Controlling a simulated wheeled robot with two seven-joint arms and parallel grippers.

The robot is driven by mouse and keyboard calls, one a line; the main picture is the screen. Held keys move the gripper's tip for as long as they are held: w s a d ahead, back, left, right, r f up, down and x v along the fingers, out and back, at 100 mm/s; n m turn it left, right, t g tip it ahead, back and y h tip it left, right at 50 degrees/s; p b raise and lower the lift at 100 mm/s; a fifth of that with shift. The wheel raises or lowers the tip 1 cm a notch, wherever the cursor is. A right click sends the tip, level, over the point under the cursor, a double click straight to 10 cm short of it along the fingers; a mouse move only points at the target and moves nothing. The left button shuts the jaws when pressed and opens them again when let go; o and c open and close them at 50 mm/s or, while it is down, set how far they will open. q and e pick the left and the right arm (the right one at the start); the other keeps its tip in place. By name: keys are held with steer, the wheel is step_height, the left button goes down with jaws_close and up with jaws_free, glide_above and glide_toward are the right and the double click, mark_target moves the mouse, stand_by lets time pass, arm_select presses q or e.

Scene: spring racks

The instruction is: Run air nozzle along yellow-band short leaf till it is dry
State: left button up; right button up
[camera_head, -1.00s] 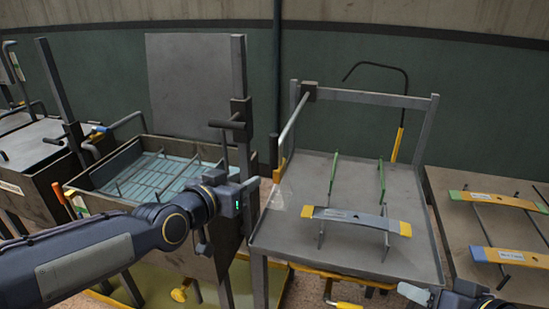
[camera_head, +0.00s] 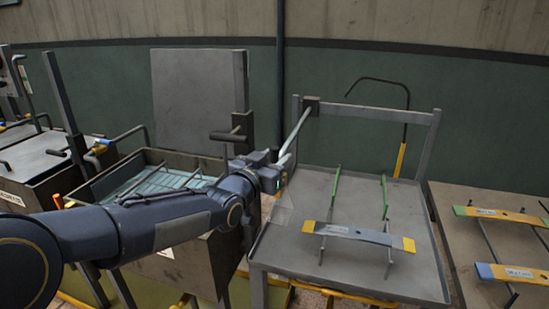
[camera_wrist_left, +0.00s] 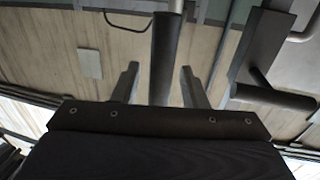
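The grey leaf with yellow bands (camera_head: 358,234) at both ends lies across the supports on the metal drying tray. The nozzle, a grey tube (camera_head: 297,132), hangs slanting from the rack's left post. Its lower end is hidden behind my left gripper (camera_head: 283,183). In the left wrist view, a dark cylinder (camera_wrist_left: 165,58) with a metal tube above it stands between my two spread fingers (camera_wrist_left: 160,86), with a gap on each side. My left gripper is open. My right gripper is not in view.
The grey tray (camera_head: 320,262) has a frame with a hooked pole (camera_head: 404,110) behind. A bin with a wire grid (camera_head: 160,180) stands left under my arm. A side table (camera_head: 465,255) at right holds green-banded and blue-banded leaves.

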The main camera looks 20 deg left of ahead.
arm_select(q)
jaws_close()
stand_by(0.3)
